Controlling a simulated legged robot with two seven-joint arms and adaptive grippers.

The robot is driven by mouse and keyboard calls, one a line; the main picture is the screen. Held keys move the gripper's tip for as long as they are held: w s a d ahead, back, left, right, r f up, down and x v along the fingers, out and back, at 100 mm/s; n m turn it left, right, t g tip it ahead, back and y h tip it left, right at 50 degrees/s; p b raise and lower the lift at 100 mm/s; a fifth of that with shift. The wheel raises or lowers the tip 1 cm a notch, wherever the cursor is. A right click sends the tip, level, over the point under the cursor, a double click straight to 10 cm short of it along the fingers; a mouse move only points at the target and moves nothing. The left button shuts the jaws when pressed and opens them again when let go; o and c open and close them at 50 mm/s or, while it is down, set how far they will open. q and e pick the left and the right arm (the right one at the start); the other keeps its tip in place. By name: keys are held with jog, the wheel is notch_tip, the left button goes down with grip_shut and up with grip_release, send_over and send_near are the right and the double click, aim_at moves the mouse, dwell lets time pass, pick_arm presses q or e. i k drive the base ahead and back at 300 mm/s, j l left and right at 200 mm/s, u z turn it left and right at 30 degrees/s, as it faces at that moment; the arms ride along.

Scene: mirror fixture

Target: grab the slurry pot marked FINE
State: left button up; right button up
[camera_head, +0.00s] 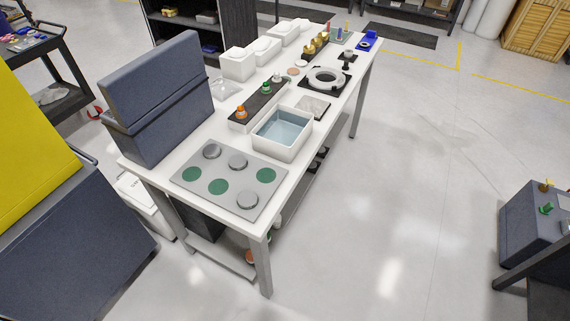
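Small pots stand in a row on a dark-topped rack on the white workbench. The nearest has an orange top (241,113), the middle one a green top (265,88), and a pale one (277,78) is behind them. No label is legible at this size, so I cannot tell which, if any, is marked FINE. Neither of my grippers shows in the head view.
The workbench (150,168) also holds a water basin (310,139), a grey plate (210,199) with green and grey discs, a ring fixture (325,78) and white boxes (238,64).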

aim_at(277, 224)
jog(key=i+l, duration=0.3)
jog(key=l, duration=0.15)
jog(key=i+l, duration=0.25)
jog(key=l, duration=0.25)
jog(key=i+l, duration=0.3)
jog(key=l, duration=0.15)
jog(key=j, duration=0.25)
jog(key=i, duration=0.05)
